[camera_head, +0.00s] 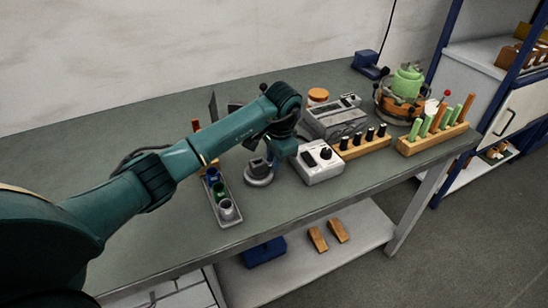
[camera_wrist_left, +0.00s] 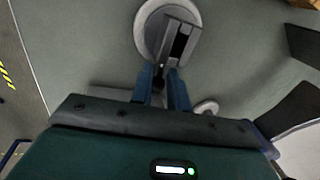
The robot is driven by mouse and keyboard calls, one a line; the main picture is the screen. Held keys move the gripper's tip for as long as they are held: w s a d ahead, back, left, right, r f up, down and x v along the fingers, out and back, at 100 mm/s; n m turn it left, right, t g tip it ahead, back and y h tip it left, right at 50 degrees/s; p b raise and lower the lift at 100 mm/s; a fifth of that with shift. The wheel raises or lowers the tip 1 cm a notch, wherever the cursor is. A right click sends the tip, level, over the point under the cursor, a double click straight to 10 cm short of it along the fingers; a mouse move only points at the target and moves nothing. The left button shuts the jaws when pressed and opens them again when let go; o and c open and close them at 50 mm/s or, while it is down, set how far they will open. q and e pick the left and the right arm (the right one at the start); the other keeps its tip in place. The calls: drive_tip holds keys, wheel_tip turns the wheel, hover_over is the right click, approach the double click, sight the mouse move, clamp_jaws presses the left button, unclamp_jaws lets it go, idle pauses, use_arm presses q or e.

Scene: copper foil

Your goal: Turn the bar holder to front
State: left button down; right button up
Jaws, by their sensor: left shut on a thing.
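The bar holder (camera_head: 258,172) appears to be the grey piece with a round base and a dark slotted block on top, standing on the green worktop (camera_head: 330,205). In the left wrist view the bar holder (camera_wrist_left: 147,28) is at the top middle, its slotted block tilted relative to the picture. My left gripper (camera_wrist_left: 165,75) has its two blue fingers shut on the near end of the block. In the head view my left wrist hides the fingertips. My right gripper is in neither view.
A tray of coloured cups (camera_head: 226,211) stands left of the holder. A white box with a black knob (camera_head: 318,163) is close on its right. Wooden racks (camera_head: 362,149) and a grey device (camera_head: 332,116) stand farther right and behind. Clear worktop lies in front.

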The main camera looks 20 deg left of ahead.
use_arm(q)
drive_tip(key=shift+w+d+r, duration=0.1)
drive_tip(key=shift+w, duration=0.05)
drive_tip(key=c, duration=1.4)
unclamp_jaws()
drive_tip(key=shift+c, duration=0.2)
drive_tip(key=shift+o, duration=0.3)
